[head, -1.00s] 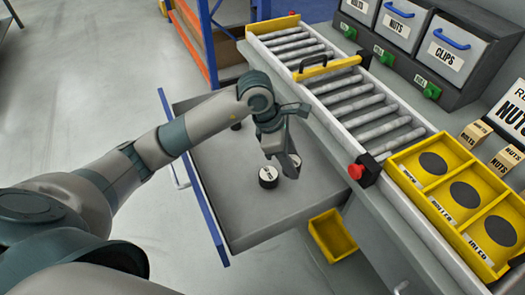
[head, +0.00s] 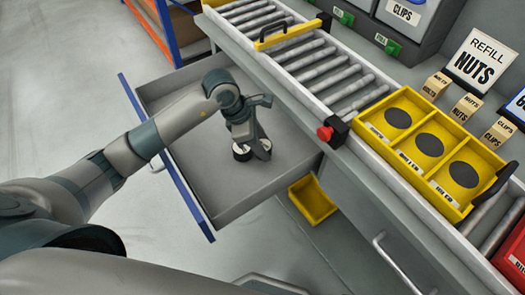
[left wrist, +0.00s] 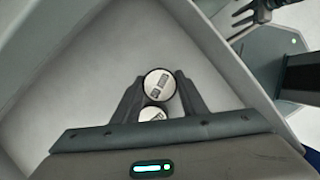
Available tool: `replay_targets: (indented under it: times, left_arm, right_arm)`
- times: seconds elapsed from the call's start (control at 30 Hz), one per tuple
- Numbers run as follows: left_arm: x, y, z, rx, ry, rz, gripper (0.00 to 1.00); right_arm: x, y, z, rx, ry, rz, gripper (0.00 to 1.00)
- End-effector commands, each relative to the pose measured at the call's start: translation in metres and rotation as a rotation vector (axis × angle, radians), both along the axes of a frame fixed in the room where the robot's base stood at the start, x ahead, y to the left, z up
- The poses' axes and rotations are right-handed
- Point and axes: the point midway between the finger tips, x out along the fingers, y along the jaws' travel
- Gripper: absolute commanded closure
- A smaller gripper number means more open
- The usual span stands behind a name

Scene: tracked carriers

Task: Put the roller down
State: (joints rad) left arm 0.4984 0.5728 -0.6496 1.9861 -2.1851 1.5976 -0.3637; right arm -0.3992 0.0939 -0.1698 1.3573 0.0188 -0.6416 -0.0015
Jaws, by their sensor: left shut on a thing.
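My left gripper (head: 254,150) reaches down into the open grey drawer (head: 205,188). It is shut on a short black cylinder with a white labelled top, the roller, whose top shows between the fingertips in the left wrist view (left wrist: 159,84). In the head view the fingers partly cover it. A second white-topped black cylinder (head: 241,153) stands on the drawer floor close beside it; in the left wrist view its top (left wrist: 152,114) is partly hidden by the held one and my gripper. I cannot tell whether the held roller touches the floor. My right gripper is not seen.
The drawer's blue front edge (head: 165,155) is at the left. A roller conveyor (head: 325,72) runs along the bench, carrying a yellow tray (head: 461,208) with three round dark recesses. A small yellow bin (head: 313,200) is below the bench. The drawer's near floor is clear.

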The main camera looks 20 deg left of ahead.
Motion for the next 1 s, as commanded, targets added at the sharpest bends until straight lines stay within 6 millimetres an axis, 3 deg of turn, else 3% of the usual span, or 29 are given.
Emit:
replay_targets:
  times: [0.17,0.43,0.9,0.93,1.0]
  left_arm:
    - [0.0,0.0,-0.006,0.001,0.002,0.001,0.9]
    - [0.0,0.0,-0.035,-0.001,0.001,0.001,0.9]
    - [0.0,0.0,-0.04,0.0,-0.001,-0.001,0.9]
    - [0.0,0.0,-0.04,0.0,0.0,-0.001,0.54]
    - [0.0,0.0,-0.039,0.0,0.0,-0.001,0.43]
  right_arm:
    - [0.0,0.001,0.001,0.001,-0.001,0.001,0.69]
    - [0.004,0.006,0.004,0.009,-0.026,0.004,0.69]
    - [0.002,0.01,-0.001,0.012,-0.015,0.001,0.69]
    - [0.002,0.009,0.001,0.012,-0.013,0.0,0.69]
    - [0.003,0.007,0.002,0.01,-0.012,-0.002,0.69]
